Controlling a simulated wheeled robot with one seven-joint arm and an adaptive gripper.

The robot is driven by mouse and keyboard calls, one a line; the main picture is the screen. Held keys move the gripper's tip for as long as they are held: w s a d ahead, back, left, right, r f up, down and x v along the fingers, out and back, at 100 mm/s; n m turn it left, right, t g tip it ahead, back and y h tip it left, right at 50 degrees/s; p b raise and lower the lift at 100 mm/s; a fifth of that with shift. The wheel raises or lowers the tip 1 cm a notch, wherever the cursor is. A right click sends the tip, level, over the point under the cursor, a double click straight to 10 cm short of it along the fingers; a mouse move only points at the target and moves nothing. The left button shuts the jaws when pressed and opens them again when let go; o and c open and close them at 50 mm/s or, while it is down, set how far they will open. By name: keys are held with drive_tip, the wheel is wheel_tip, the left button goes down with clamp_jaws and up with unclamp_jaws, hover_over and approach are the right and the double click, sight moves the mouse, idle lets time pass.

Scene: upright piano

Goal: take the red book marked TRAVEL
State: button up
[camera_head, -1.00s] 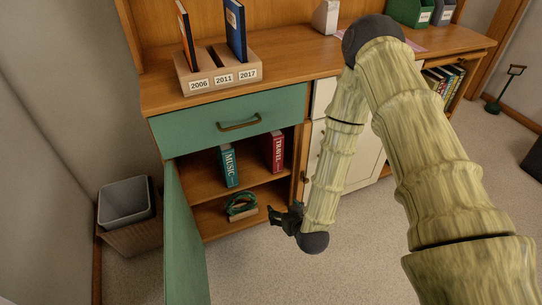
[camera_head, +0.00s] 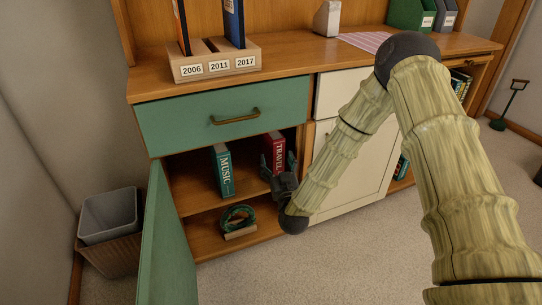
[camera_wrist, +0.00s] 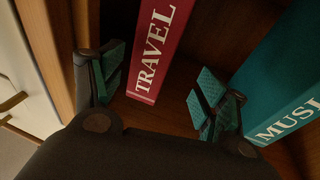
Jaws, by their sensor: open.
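The red book marked TRAVEL (camera_head: 273,150) stands upright on the upper shelf of the open cabinet, near its right side. In the wrist view the red book (camera_wrist: 158,45) shows its spine between and beyond my fingertips. My gripper (camera_head: 282,170) is at the cabinet opening, right in front of the book and covering its lower part in the head view. In the wrist view my gripper (camera_wrist: 152,98) is open, with one teal-padded finger on each side of the spine line and nothing held. Contact with the book cannot be told.
A teal book marked MUSIC (camera_head: 223,172) stands left of the red book, close to one finger. A green coil (camera_head: 238,218) lies on the lower shelf. The cabinet door (camera_head: 168,245) hangs open at left. The cabinet's right side wall (camera_wrist: 62,45) is close to the other finger.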

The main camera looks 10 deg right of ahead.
sight(275, 156)
drive_tip(key=w, duration=0.3)
drive_tip(key=shift+w+r+b, duration=0.1)
drive_tip(key=shift+r+b, duration=0.1)
drive_tip(key=shift+b, duration=0.2)
drive_tip(key=w+b, duration=0.2)
drive_tip(key=w, duration=0.2)
drive_tip(key=shift+d+r+b, duration=0.2)
drive_tip(key=shift+r+b, duration=0.1)
drive_tip(key=shift+b, duration=0.1)
drive_tip(key=shift+w+r, duration=0.2)
drive_tip(key=shift+w, duration=0.3)
drive_tip(key=shift+c, duration=0.5)
clamp_jaws()
